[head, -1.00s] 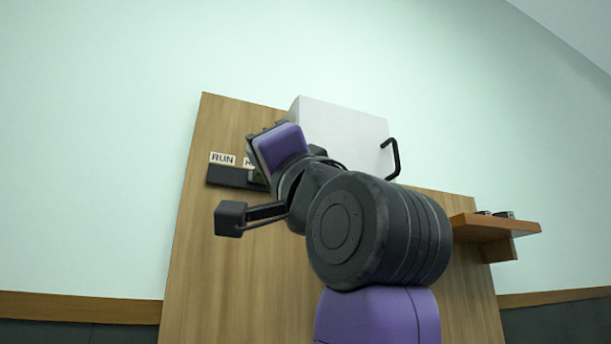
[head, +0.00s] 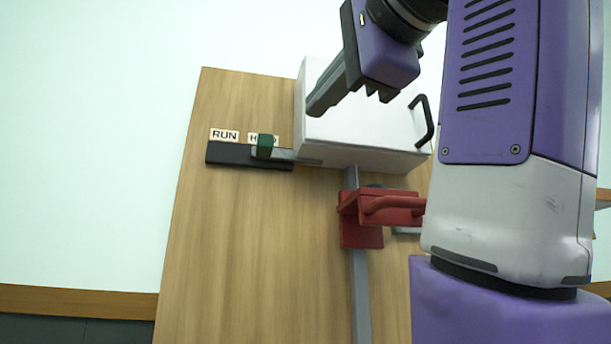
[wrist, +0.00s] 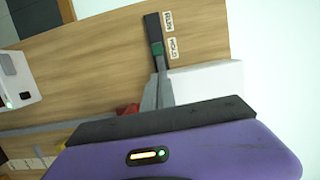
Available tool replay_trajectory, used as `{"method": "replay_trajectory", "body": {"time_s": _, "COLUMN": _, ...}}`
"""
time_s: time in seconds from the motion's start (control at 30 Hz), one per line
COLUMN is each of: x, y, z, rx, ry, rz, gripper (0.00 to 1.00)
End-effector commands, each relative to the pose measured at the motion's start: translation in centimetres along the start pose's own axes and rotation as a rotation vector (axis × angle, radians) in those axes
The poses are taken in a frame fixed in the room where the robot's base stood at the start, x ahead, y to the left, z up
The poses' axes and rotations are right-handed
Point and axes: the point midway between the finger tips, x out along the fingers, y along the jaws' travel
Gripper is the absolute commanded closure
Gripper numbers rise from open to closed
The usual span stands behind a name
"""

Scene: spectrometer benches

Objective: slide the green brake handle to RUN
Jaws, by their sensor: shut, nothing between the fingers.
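The green brake handle (head: 265,146) sits on a black track (head: 222,154) on the wooden panel, in front of the HOLD label, which it partly covers. The RUN label (head: 224,134) is above the track's left end. In the wrist view the green handle (wrist: 157,48) is beside the HOLD label (wrist: 174,47), and the RUN label (wrist: 168,20) is farther up. My gripper (head: 314,107) is shut and empty. Its fingers point down and left in front of the white box, up and right of the handle in the head view, apart from it.
The white box (head: 370,128) with a black pull handle (head: 426,122) stands right of the track. Below it a red clamp-like part (head: 360,235) with a handle sits on a grey vertical rail (head: 361,300). Bare panel lies below the track.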

Motion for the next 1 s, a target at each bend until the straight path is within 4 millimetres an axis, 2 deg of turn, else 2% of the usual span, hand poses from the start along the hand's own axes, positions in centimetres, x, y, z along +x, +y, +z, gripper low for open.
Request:
{"method": "replay_trajectory", "body": {"time_s": 0.47, "x": 0.5, "y": -0.1, "z": -0.1, "rx": 0.016, "ry": 0.001, "rz": 0.000, "gripper": 1.00}}
{"method": "replay_trajectory", "body": {"time_s": 0.57, "x": 1.6, "y": -0.1, "z": -0.1, "rx": 0.016, "ry": 0.001, "rz": 0.002, "gripper": 1.00}}
{"method": "replay_trajectory", "body": {"time_s": 0.8, "x": 5.8, "y": -0.2, "z": -0.1, "rx": 0.016, "ry": 0.001, "rz": 0.003, "gripper": 1.00}}
{"method": "replay_trajectory", "body": {"time_s": 1.0, "x": 8.7, "y": -0.2, "z": -0.1, "rx": 0.016, "ry": 0.002, "rz": 0.000, "gripper": 1.00}}
